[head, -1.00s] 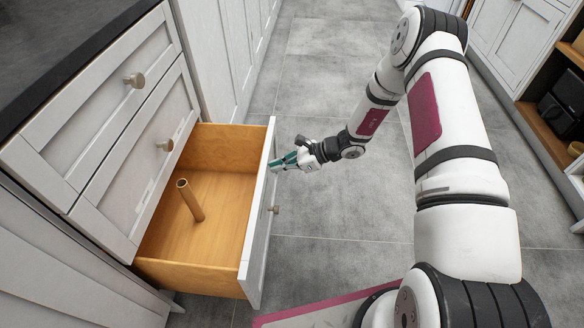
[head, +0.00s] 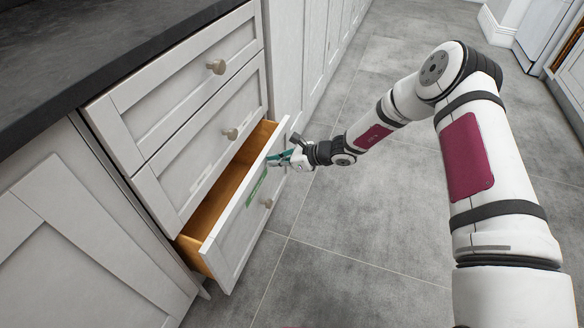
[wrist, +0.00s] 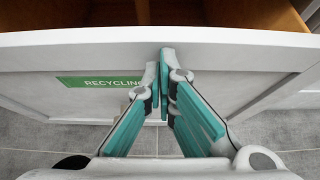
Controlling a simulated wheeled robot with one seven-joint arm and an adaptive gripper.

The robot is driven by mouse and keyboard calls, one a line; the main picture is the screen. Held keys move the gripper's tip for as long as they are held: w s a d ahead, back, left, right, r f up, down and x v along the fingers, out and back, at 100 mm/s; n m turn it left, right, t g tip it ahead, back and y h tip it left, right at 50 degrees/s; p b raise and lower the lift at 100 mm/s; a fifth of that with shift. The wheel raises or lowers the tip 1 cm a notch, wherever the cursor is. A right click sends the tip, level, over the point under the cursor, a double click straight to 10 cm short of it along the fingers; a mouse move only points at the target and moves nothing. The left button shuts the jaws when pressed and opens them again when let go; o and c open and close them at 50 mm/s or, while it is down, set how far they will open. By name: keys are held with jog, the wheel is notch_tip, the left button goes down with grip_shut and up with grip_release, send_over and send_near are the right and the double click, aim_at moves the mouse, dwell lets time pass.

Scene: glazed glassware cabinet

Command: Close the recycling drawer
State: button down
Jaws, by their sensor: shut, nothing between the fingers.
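The recycling drawer (head: 243,219) is the bottom drawer of the white cabinet and stands partly open, with a strip of its wooden inside showing. My gripper (head: 279,158) is at the far upper part of the drawer front. In the wrist view the teal fingers (wrist: 165,62) are shut with nothing between them, their tips at the drawer front just below its top edge, right of the label. Whether they press on it I cannot tell.
Two closed drawers with knobs, an upper one (head: 185,85) and a middle one (head: 205,140), sit above under a dark countertop (head: 100,45). More white cabinets (head: 310,50) run along the back. The grey tiled floor (head: 350,235) in front is clear.

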jog(key=w+a+b, duration=0.1)
jog(key=w+a, duration=0.2)
jog(key=a, duration=0.6)
jog(key=shift+s+r, duration=0.1)
jog(key=shift+r, duration=0.05)
